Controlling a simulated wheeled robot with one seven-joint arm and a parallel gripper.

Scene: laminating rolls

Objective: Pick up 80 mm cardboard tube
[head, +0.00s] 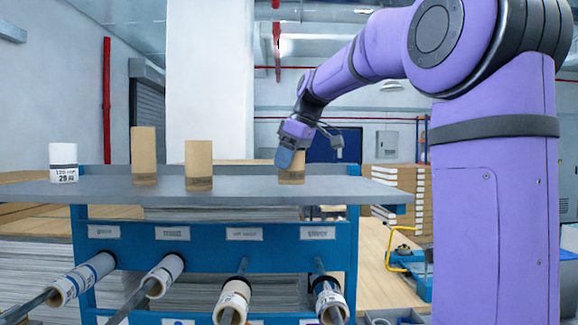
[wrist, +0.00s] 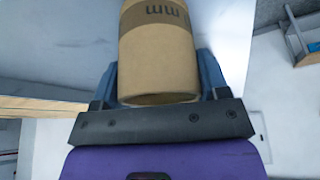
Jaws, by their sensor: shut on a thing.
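My gripper (head: 287,158) is at the right part of the grey shelf top, with its fingers around a short brown cardboard tube (head: 292,170). In the wrist view the tube (wrist: 158,55) sits between the two blue fingers, and a dark printed band with "mm" shows on it; the number is not readable. The tube appears upright at the shelf surface; I cannot tell whether it still touches it. Two other cardboard tubes stand upright to the left: a taller one (head: 144,155) and a medium one (head: 199,164).
A white labelled roll (head: 63,162) stands at the left end of the grey shelf top (head: 240,188). Below it, several film rolls hang on rods from the blue rack (head: 200,252), sticking out toward me. The shelf is clear between the medium tube and my gripper.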

